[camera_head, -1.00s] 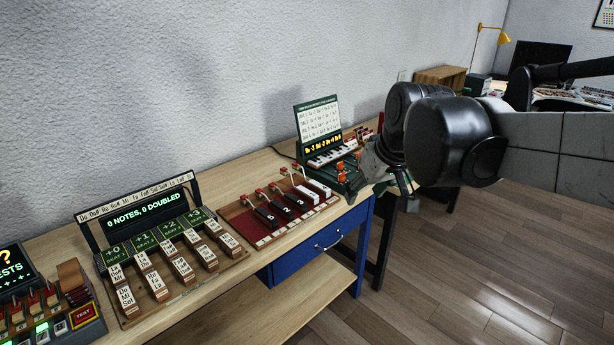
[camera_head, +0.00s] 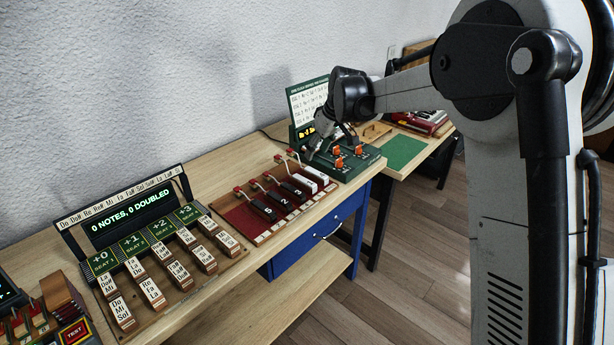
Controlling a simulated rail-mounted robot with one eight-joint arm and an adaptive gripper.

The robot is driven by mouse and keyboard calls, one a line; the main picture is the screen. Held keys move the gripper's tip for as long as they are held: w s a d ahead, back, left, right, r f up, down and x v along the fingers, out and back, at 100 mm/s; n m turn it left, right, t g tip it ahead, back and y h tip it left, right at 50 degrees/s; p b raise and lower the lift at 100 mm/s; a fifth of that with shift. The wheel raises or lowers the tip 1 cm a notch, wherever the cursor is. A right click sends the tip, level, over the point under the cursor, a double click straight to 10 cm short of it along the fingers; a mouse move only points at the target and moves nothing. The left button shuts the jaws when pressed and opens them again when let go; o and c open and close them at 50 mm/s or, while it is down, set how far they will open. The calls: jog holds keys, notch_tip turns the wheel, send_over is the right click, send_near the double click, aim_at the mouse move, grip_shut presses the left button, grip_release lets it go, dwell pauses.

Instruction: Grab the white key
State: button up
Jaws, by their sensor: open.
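Two white keys lie side by side at the right end of the red key board (camera_head: 243,217). The nearer white key (camera_head: 303,183) is beside a black key marked 3, and the farther white key (camera_head: 317,175) is at the board's right end. My gripper (camera_head: 325,148) is open, pointing down in front of the green music console (camera_head: 352,167), behind and to the right of the white keys. It is apart from the white keys. Its fingertips are small and partly lost against the dark console.
Black keys (camera_head: 264,209) with wire levers lie left of the white keys. The chord rack (camera_head: 165,250) with a lit display stands further left. Orange-topped switches (camera_head: 337,163) are on the console close to my gripper. A blue drawer (camera_head: 305,248) is below.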

aim_at(301, 178)
jog(key=shift+n, duration=0.3)
jog(key=x, duration=0.6)
jog(key=w+x, duration=0.1)
jog(key=x, duration=0.5)
jog(key=w+x, duration=0.1)
jog(key=x, duration=0.5)
jog(key=shift+w+a+r+p, duration=0.1)
jog(key=shift+a+r+p, duration=0.15)
jog(key=shift+p, duration=0.1)
grip_shut()
